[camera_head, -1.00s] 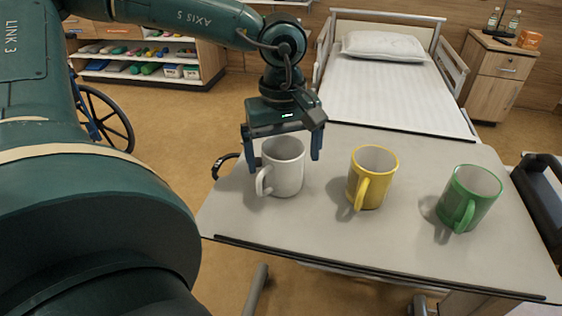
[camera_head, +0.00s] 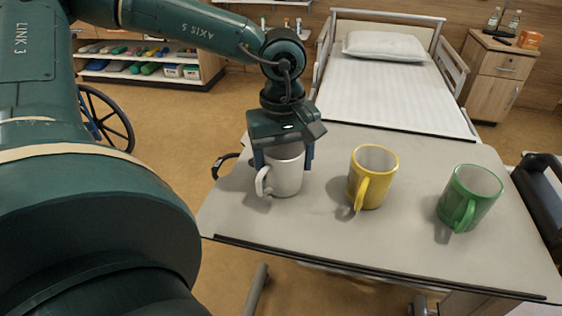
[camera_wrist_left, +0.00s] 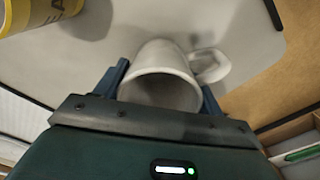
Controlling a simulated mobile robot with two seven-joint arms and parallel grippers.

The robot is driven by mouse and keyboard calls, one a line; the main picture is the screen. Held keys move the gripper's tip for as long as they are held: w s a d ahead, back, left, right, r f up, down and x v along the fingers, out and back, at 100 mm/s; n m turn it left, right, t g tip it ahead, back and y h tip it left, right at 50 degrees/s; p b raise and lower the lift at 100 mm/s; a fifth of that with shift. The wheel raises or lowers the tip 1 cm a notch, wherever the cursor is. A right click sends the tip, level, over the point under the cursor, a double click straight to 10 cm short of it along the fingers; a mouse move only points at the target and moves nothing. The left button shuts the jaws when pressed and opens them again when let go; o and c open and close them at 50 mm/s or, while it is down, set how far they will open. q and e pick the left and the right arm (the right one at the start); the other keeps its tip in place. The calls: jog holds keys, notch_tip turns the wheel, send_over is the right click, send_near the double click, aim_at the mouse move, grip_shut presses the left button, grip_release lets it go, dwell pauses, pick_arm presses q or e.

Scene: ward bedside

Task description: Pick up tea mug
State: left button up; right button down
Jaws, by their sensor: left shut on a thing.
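A white mug (camera_head: 285,181) stands upright at the left of the grey overbed table (camera_head: 330,232). Its handle points to the front left. My left gripper (camera_head: 284,165) is over the mug from above, its two dark fingers shut on opposite sides of the mug. In the left wrist view the mug (camera_wrist_left: 160,90) sits between the fingers, with its handle at the right. A yellow mug (camera_head: 366,185) stands to its right, and a green mug (camera_head: 462,208) stands farther right. Part of the yellow mug's lettering shows in the left wrist view (camera_wrist_left: 35,15). My right gripper is not in view.
A bed (camera_head: 400,95) with a pillow (camera_head: 383,46) stands behind the table. A bedside cabinet (camera_head: 500,72) is at the back right. A shelf unit (camera_head: 150,60) and a wheel (camera_head: 107,118) are at the back left. The table's front is clear.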

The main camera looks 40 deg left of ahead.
pick_arm(q)
jog(key=shift+c, duration=0.9)
notch_tip(320, 180, up, 18)
jog(key=p, duration=0.1)
